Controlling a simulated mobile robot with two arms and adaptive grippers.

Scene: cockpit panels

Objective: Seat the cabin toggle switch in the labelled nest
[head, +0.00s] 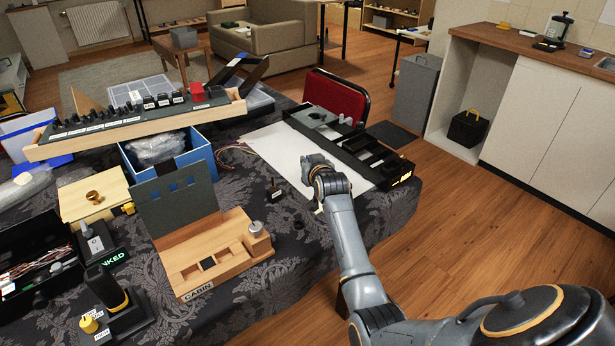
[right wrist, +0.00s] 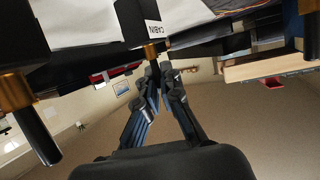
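A brass collar with a dark lever (right wrist: 38,132) shows at the left edge. My right gripper (right wrist: 160,68) has its fingertips close together beside a small brass stem (right wrist: 151,50); I cannot tell whether they hold it. In the head view my right gripper (head: 318,165) is low over the table, its fingertips hidden. A small black switch with a pale label (head: 276,194) stands to its left. The wooden nest labelled CABIN (head: 198,292) is front left. My left gripper is out of view.
A dark panel (head: 175,205) rises behind the nest. A black tray (head: 345,140) lies beyond the gripper, near a white sheet (head: 270,145). A wooden rack (head: 140,125) with several switches and a blue box (head: 165,165) stand at left. Patterned cloth between gripper and nest is mostly clear.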

